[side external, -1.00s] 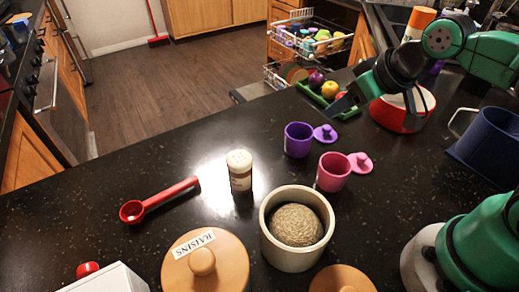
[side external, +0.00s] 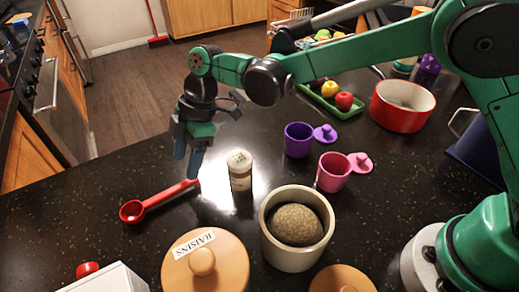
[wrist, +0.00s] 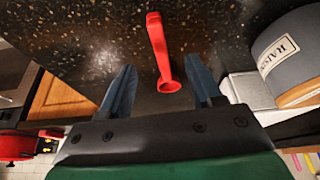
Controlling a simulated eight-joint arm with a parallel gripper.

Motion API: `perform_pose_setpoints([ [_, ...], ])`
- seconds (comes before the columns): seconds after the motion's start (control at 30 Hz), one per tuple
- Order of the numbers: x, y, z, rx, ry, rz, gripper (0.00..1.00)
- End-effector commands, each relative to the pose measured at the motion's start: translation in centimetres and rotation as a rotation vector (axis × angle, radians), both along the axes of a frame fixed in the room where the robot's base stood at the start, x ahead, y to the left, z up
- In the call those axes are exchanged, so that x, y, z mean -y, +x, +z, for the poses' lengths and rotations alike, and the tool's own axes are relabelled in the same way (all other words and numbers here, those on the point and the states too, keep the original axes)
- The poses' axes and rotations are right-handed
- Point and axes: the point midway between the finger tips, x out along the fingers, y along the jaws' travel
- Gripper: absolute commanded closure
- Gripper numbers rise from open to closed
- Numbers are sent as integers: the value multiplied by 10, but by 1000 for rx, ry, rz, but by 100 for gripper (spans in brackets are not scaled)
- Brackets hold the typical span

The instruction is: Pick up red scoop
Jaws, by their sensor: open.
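The red scoop (side external: 160,199) lies flat on the dark countertop at left in the side view, its round bowl to the left and its handle pointing up and right. My gripper (side external: 188,168) hangs over the counter with its fingers pointing down, close to the handle's right end. The fingers appear above the scoop; whether they touch it cannot be told from the side. In the wrist view, the scoop (wrist: 158,45) lies ahead between the two blue fingers of my gripper (wrist: 160,64), with gaps on both sides. The gripper is open and empty.
A shaker (side external: 240,170) stands just right of my gripper. A lidded raisins canister (side external: 222,268) and a cream pot (side external: 270,243) stand in front. Purple (side external: 298,140) and pink (side external: 333,172) cups are farther right. The counter left of the scoop is clear up to its edge.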

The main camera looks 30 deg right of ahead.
Motion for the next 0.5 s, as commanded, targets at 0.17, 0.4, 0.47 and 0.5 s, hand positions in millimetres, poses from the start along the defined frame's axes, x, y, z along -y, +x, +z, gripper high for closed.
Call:
perform_pose_setpoints([
  [0.17, -9, -1, -19, 0, 1, 14, 42],
  [0.4, -20, -1, -47, 1, 1, 9, 42],
  [0.47, -22, -1, -50, 1, 1, 9, 42],
  [0.5, -22, -2, -52, 2, 1, 9, 42],
])
